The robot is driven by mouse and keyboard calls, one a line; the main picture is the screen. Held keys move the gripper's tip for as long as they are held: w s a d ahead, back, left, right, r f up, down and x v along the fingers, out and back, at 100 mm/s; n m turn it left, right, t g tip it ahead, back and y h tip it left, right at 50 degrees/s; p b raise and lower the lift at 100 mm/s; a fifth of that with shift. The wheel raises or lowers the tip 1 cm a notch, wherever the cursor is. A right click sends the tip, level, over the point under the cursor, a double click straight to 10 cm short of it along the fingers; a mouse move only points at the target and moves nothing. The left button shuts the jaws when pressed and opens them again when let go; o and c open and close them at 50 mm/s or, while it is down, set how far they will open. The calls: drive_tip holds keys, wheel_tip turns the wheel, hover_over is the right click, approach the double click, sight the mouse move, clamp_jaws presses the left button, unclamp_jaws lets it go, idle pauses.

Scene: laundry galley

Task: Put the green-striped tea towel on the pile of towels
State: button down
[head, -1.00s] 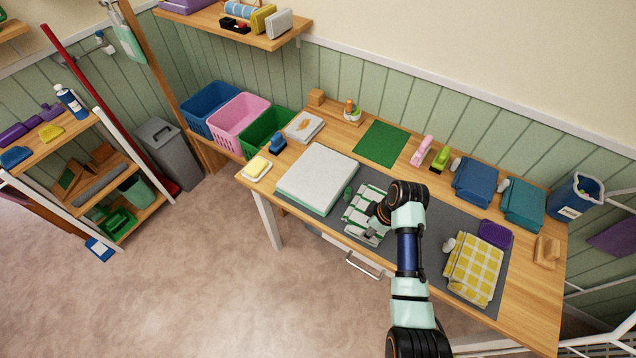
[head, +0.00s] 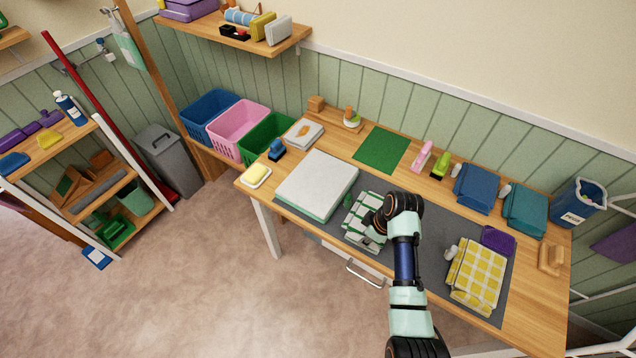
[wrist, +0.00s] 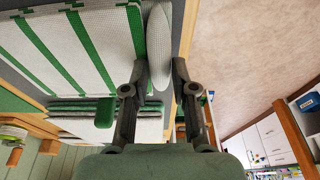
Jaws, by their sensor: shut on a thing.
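The green-striped tea towel (head: 362,214), white with green bands, lies on the grey mat in the middle of the bench. In the wrist view its striped face (wrist: 70,45) fills the upper left. My gripper (head: 372,236) is at its front right side, with the fingers (wrist: 155,75) closed around a pale rounded edge (wrist: 160,42) that looks like part of the towel. The arm hides part of the towel. The pile of towels (head: 318,180), a flat white stack with green at its lower edge, is just left of the towel.
A small green object (head: 348,198) sits between pile and towel. A yellow checked cloth (head: 478,275) and a purple cloth (head: 497,239) lie to the right. Blue (head: 477,187) and teal (head: 525,208) folded cloths stand at the back. A green mat (head: 382,149) lies bare behind.

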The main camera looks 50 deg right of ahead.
wheel_tip(320, 180, up, 11)
drive_tip(key=p, duration=1)
drive_tip(key=shift+f, duration=0.1)
drive_tip(key=shift+s, duration=0.1)
